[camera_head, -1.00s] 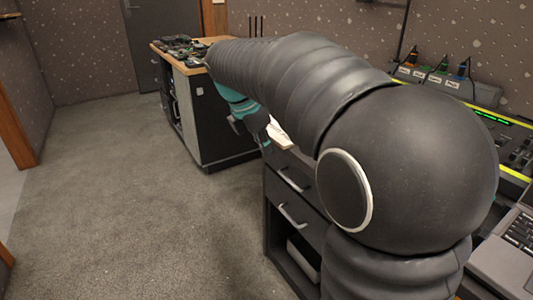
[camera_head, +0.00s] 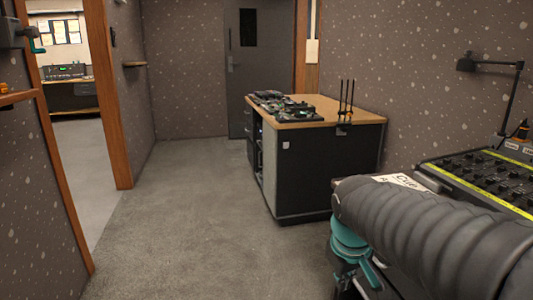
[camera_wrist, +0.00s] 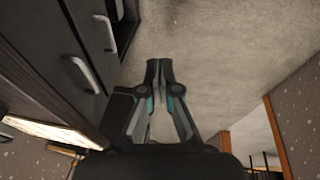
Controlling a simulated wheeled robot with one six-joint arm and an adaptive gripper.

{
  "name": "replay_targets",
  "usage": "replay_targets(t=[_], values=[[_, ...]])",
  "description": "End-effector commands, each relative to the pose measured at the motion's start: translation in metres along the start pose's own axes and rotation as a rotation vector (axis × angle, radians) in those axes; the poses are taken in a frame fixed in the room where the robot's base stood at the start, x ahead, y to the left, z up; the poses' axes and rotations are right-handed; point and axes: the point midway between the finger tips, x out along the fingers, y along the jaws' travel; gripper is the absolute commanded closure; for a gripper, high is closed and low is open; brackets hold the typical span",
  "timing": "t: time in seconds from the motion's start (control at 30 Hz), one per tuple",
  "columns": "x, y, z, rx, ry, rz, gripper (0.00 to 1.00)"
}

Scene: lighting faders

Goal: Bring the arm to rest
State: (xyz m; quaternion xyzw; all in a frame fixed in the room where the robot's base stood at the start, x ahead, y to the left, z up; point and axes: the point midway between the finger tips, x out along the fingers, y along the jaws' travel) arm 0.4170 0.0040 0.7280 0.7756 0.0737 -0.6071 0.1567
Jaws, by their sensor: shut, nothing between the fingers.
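My gripper (camera_wrist: 159,72) is in the middle of the wrist view, with its dark and teal fingers together and nothing between them. It points down over the grey carpet, beside the dark drawer unit (camera_wrist: 62,60) on the left. In the head view my black arm reaches in from the lower right, its teal wrist part hanging low. The fingertips are hidden or too dark to tell there.
A lighting desk (camera_head: 490,178) with faders and yellow edges stands at the right, a paper (camera_head: 400,181) by it. A black cabinet with a wooden top (camera_head: 318,115) holds small gear. The grey carpet (camera_head: 180,220) is clear at left. A doorway opens far left.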

Motion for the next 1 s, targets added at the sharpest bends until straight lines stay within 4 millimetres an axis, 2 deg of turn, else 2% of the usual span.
replay_targets(t=[0.03, 0.2, 0.4, 0.5, 0.63, 1.0], values=[[-0.002, -0.006, 0.017, 0.075, 0.026, -0.009, 1.00], [-0.002, -0.024, 0.062, 0.270, 0.100, -0.043, 1.00], [-0.006, -0.037, 0.103, 0.330, 0.169, -0.056, 1.00], [-0.012, -0.037, 0.112, 0.338, 0.203, -0.047, 1.00], [-0.022, -0.035, 0.114, 0.345, 0.241, -0.038, 1.00], [-0.024, -0.034, 0.115, 0.347, 0.247, -0.036, 1.00]])
